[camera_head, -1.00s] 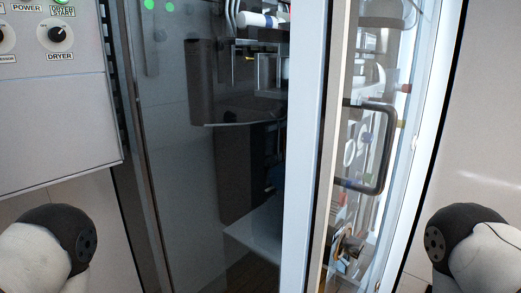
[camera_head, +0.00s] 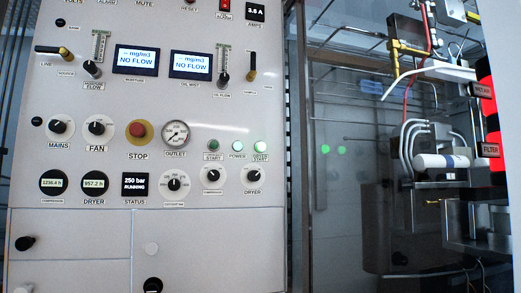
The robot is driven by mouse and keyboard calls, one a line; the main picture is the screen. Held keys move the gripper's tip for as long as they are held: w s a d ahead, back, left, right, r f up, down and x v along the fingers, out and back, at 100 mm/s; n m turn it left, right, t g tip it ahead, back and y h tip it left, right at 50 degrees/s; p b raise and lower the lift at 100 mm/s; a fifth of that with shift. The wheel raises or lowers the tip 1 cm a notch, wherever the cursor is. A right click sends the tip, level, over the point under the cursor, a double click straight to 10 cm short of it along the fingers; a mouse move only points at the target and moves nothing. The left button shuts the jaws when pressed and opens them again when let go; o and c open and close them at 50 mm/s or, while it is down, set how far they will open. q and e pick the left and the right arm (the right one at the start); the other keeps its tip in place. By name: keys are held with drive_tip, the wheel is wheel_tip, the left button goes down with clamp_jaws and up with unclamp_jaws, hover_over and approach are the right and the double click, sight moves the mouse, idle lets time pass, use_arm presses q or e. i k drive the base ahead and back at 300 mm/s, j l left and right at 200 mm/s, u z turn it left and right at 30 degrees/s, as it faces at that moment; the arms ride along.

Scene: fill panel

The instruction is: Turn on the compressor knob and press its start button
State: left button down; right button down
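The control panel (camera_head: 75,225) fills the left half of the head view. A small black knob (camera_head: 213,174) sits left of the DRYER knob (camera_head: 253,175); its small label looks like COMPRESSOR, and its setting is too small to read. Directly above it is a dim green button (camera_head: 213,146) labelled START; the first word of its label is blurred. A second START button (camera_head: 260,147) further right, above the DRYER knob, glows bright green. Neither of my grippers is in view.
The POWER light (camera_head: 237,146) is lit. A red STOP button (camera_head: 138,131), MAINS knob (camera_head: 59,127) and FAN knob (camera_head: 98,127) are left of the START buttons. The status display (camera_head: 134,184) reads 250 bar RUNNING. Dark glass (camera_head: 335,220) and pipework stand at right.

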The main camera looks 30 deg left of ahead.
sight(213, 175)
drive_tip(key=k+j+u, duration=0.1)
drive_tip(key=u, duration=0.3)
drive_tip(key=k+j+u, duration=0.1)
drive_tip(key=u, duration=0.25)
drive_tip(key=j+u, duration=0.25)
drive_tip(key=u, duration=0.15)
drive_tip(key=k, duration=0.05)
